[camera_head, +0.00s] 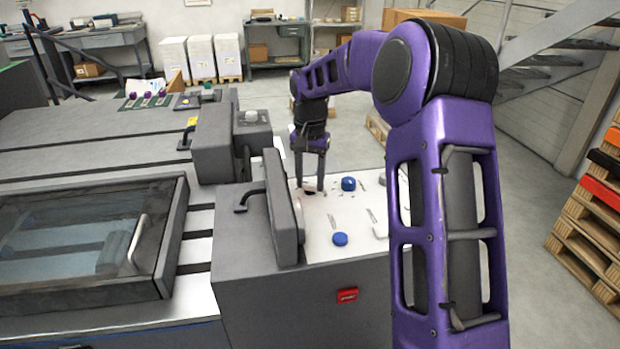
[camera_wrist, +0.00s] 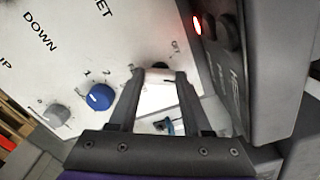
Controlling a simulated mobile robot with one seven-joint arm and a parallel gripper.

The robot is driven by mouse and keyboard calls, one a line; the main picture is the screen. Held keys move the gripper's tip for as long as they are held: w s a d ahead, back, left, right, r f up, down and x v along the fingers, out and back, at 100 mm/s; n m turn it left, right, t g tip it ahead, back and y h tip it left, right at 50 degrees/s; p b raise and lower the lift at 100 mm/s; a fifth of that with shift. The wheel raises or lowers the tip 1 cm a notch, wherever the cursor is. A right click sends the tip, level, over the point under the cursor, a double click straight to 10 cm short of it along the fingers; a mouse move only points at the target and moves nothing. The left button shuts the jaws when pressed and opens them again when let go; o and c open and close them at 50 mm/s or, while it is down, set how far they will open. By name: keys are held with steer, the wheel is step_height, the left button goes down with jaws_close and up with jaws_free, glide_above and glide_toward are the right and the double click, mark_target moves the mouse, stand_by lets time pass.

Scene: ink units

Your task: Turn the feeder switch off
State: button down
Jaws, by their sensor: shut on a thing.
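My gripper (camera_head: 311,186) reaches down onto the white panel (camera_head: 328,219) at the end of the grey machine. A dark part shows at the knob's far end, close to a small label that seems to read OFF. The fingers hide much of the knob, and I cannot tell its exact setting.
A blue knob (camera_wrist: 100,97) and a grey knob (camera_wrist: 59,114) sit left of my fingers. A grey raised housing (camera_wrist: 250,70) with a lit red lamp (camera_wrist: 197,24) stands close on the right. In the head view, another blue knob (camera_head: 340,239) sits nearer the front.

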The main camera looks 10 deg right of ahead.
mark_target(310, 183)
steer(key=shift+r, duration=0.15)
steer(key=shift+r+n+p, duration=0.1)
steer(key=shift+n+p, duration=0.95)
steer(key=shift+n, duration=0.05)
steer(key=n+p, duration=0.2)
steer(key=n, duration=0.1)
steer(key=shift+n, duration=0.3)
steer(key=n+p, duration=0.3)
steer(key=n, duration=0.2)
steer(key=shift+n, duration=0.4)
steer(key=shift+f, duration=0.2)
steer(key=shift+c, duration=1.7)
jaws_free()
steer(key=shift+p, duration=0.3)
step_height(310, 183, up, 17)
steer(key=p, duration=0.1)
steer(key=shift+r+p, duration=0.2)
steer(key=shift+p, duration=0.1)
